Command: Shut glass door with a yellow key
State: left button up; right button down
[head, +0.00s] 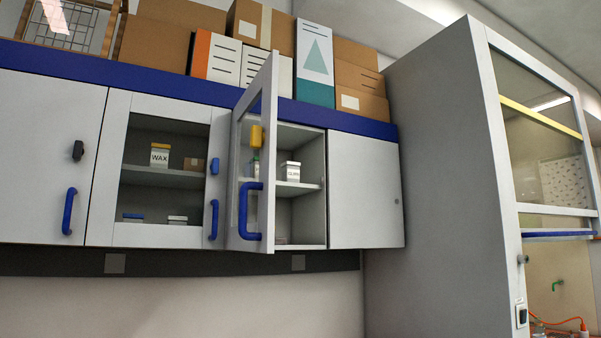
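The glass door with a yellow key (255,136) is on the wall cabinet near the middle of the head view. This door (268,165) stands open, swung out toward me, with a grey frame and a blue handle (243,211). Behind it the open compartment (312,215) shows a shelf with a white labelled jar (291,171) and another container partly hidden by the door. Neither of my grippers is in view.
Left of it, a shut glass door (120,180) has a blue key (214,166); a solid door (45,150) has a black key (78,150). Boxes (262,28) stand on top. A tall fume hood (440,170) stands at the right.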

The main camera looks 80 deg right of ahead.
aim_at(258, 237)
jog(key=z, duration=2.4)
